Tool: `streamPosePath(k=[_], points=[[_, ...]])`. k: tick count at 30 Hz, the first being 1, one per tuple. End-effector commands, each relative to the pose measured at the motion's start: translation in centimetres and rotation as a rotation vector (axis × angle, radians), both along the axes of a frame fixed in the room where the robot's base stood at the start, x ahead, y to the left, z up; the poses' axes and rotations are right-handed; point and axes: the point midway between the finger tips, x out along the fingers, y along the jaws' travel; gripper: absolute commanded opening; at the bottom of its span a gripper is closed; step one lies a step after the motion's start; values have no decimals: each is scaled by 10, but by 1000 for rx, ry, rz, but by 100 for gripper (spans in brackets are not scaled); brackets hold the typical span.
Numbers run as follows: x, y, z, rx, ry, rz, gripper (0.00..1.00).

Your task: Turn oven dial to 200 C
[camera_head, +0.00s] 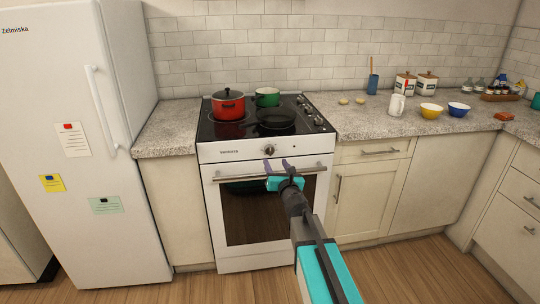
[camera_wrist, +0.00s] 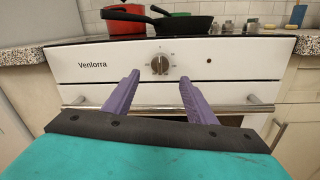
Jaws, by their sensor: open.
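The oven dial (camera_wrist: 160,64) is a round metallic knob on the white front panel of the oven (camera_head: 230,148). Small marks surround it, too small to read. In the head view the dial (camera_head: 269,150) shows just above my gripper. My gripper (camera_head: 277,163) has two purple fingers, spread open and empty, in front of the panel. In the wrist view the fingers (camera_wrist: 158,78) point at the panel, one on each side below the dial. The dial lies between their directions, and I see no contact.
The oven handle (camera_head: 235,177) runs across the door below the dial. A red pot (camera_head: 228,104), a green pot (camera_head: 267,97) and a black pan (camera_head: 276,118) stand on the cooktop. A white fridge (camera_head: 90,150) is at left; cabinets (camera_head: 368,195) are at right.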

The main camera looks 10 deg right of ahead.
Motion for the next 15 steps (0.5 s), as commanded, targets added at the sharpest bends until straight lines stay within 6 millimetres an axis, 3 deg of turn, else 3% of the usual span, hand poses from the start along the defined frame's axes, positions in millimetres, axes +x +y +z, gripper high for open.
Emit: streamPosePath(k=[15], points=[[45, 2, 0, 0, 0, -1, 51]])
